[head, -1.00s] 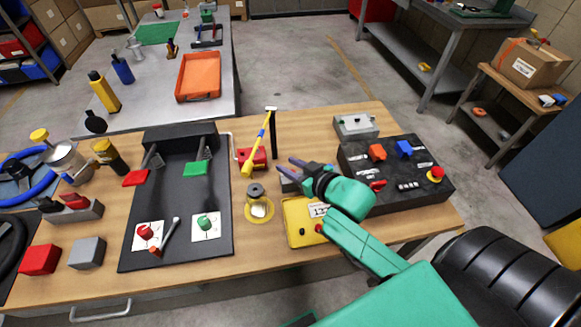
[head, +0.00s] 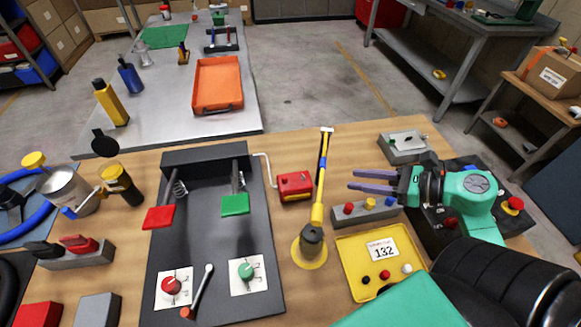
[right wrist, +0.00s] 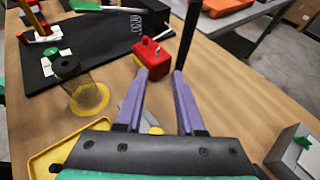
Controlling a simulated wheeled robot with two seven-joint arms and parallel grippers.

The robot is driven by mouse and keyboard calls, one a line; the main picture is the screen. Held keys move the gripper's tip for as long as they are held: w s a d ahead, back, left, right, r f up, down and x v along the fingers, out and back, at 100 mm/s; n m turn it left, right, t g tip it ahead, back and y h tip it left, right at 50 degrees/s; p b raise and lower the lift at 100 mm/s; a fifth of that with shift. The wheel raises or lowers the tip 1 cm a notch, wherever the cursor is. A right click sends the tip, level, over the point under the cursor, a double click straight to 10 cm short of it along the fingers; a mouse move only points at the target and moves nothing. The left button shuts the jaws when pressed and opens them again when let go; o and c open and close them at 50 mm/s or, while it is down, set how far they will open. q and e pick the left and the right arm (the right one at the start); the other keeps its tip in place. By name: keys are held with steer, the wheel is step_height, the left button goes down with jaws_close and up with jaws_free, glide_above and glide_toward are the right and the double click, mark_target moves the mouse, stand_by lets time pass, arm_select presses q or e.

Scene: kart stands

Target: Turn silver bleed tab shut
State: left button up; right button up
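A silver lever with a red end (head: 202,284) lies between a red dial and a green dial on the black pedal stand (head: 262,297); I cannot tell for sure that it is the bleed tab. The red dial (head: 171,285) and green dial (head: 246,271) sit on white cards. My right gripper (head: 354,180) is open and empty, its purple fingers pointing left above a grey block with red, yellow and blue knobs (head: 363,217). The right wrist view also shows its fingers apart (right wrist: 159,75), with nothing between the tips. My left gripper is not in view.
A red box with a crank (head: 295,188) and a yellow pole (head: 321,175) stand left of my gripper. A yellow tray (head: 352,262) is in front, a grey box (head: 403,147) behind. A dark mesh jar (head: 312,240) stands near the pole's foot.

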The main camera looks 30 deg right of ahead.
steer(key=p, duration=0.3)
glide_toward(305, 176)
steer(key=w+a, duration=0.1)
steer(key=w, duration=0.1)
steer(key=x, duration=0.2)
steer(key=p+x, duration=0.1)
steer(key=x, duration=0.2)
steer(key=shift+s+f, duration=0.1)
steer(key=shift+f, duration=0.15)
steer(key=shift+a+f, duration=0.15)
steer(key=shift+a, duration=0.05)
steer(key=shift+f, duration=0.1)
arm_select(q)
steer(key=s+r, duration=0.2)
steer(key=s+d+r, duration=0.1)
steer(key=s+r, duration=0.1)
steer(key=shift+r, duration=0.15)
arm_select(e)
jaws_close()
